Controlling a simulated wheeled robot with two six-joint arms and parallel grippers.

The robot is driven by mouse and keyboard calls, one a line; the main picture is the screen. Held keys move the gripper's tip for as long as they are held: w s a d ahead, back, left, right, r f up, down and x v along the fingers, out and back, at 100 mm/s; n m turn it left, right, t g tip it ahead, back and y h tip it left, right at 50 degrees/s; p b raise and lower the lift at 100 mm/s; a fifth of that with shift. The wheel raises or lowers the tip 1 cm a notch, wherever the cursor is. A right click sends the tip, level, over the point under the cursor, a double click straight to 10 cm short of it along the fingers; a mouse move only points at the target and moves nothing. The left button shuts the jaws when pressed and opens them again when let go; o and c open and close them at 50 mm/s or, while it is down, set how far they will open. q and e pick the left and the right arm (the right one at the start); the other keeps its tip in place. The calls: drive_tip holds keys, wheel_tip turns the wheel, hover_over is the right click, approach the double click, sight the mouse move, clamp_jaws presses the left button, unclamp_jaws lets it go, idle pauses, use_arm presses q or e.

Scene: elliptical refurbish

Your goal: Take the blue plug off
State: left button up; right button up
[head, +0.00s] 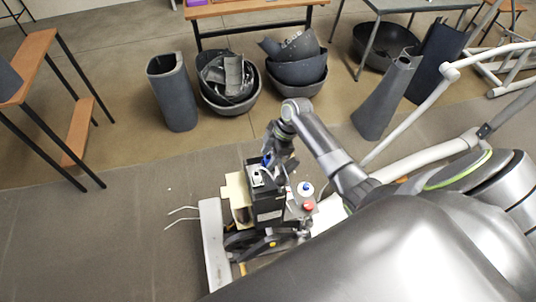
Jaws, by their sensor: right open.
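A small blue piece, which looks like the blue plug (266,160), shows at the top back of a black box-shaped unit (268,206). A pale part with a little green (258,178) lies on top of the unit. My right gripper (277,163) points down over the back of the unit, right beside the blue piece. Its jaws are open, but the fingertips are small and partly hidden, so I cannot tell whether they touch the plug. My left gripper is out of view.
White and red caps (309,205) stand just right of the unit. Thin pale cables (183,210) stick out at left. Behind are a grey bin (172,92), dark bowls of scrap (230,85) and a grey cone (385,100).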

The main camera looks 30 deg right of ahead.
drive_tip(key=shift+a+f, duration=0.25)
drive_tip(key=shift+f, duration=0.3)
drive_tip(key=shift+c, duration=0.4)
clamp_jaws()
